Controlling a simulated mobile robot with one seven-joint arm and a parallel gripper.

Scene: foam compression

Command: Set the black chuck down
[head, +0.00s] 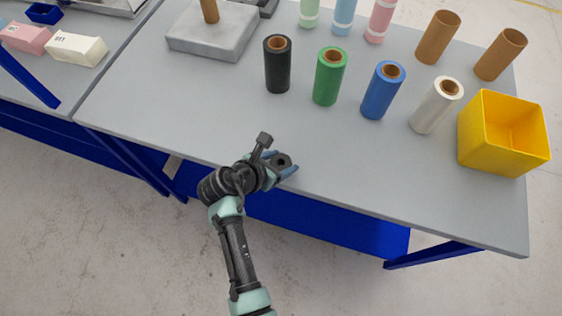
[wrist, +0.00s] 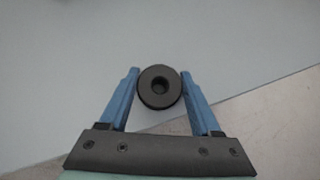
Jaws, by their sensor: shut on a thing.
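The black chuck (wrist: 147,97) is a small dark round disc with a hole in its middle. In the wrist view it sits between the tips of my two blue fingers, and my gripper (wrist: 160,86) is shut on it. In the head view my gripper (head: 284,168) is at the front edge of the grey table (head: 350,190), with the chuck (head: 281,160) between its fingers. I cannot tell how high the chuck is above the table top.
Black (head: 278,66), green (head: 328,80), blue (head: 379,95) and white (head: 434,109) rolls stand upright in a row behind my gripper. A yellow bin (head: 482,146) is at the right. A grey block with a wooden post (head: 205,42) is at back left. The table's front strip is clear.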

